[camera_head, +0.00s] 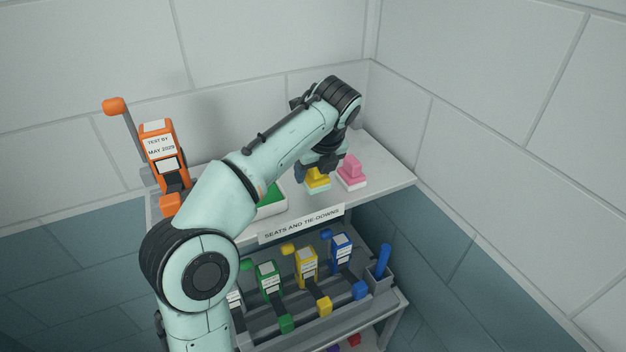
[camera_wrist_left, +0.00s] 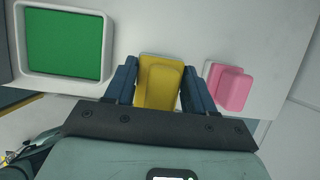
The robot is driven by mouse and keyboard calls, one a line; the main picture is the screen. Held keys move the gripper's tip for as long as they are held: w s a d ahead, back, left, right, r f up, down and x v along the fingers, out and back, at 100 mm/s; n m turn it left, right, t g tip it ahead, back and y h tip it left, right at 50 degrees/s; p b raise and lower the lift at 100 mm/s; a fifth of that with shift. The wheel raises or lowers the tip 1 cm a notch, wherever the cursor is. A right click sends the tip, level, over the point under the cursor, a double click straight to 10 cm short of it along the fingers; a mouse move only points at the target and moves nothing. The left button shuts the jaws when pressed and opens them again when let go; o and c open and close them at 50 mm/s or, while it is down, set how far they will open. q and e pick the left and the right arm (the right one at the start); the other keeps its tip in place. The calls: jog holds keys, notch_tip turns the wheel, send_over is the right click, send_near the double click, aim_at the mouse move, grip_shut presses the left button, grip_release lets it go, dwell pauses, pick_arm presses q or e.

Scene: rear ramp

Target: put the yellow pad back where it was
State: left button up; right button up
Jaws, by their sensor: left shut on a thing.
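The yellow pad (camera_head: 318,182) is near the front edge of the upper shelf, beside the pink pad (camera_head: 352,172). My left gripper (camera_head: 319,170) reaches down over the yellow pad from above. In the left wrist view the yellow pad (camera_wrist_left: 159,82) sits between the two dark fingers of the gripper (camera_wrist_left: 160,92), which is shut on it. A pale base shows under the yellow pad; I cannot tell whether it touches the shelf. The pink pad (camera_wrist_left: 231,89) stands clear to the right of the fingers. My right gripper is not in view.
A white-rimmed green tray (camera_wrist_left: 107,45) lies left of the yellow pad, partly hidden by my arm in the head view. An orange lever device (camera_head: 160,160) stands at the shelf's left. Several coloured ratchets, one yellow (camera_head: 306,265), fill the lower shelf. Walls close in behind and right.

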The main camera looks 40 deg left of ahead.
aim_at(313, 182)
pick_arm(q)
jog(key=f, duration=0.3)
jog(key=shift+s, duration=0.3)
jog(key=shift+w, duration=0.1)
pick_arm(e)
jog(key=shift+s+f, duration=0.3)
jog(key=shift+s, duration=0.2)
pick_arm(q)
jog(key=shift+w, duration=0.1)
jog(key=shift+f, duration=0.3)
jog(key=o, duration=1)
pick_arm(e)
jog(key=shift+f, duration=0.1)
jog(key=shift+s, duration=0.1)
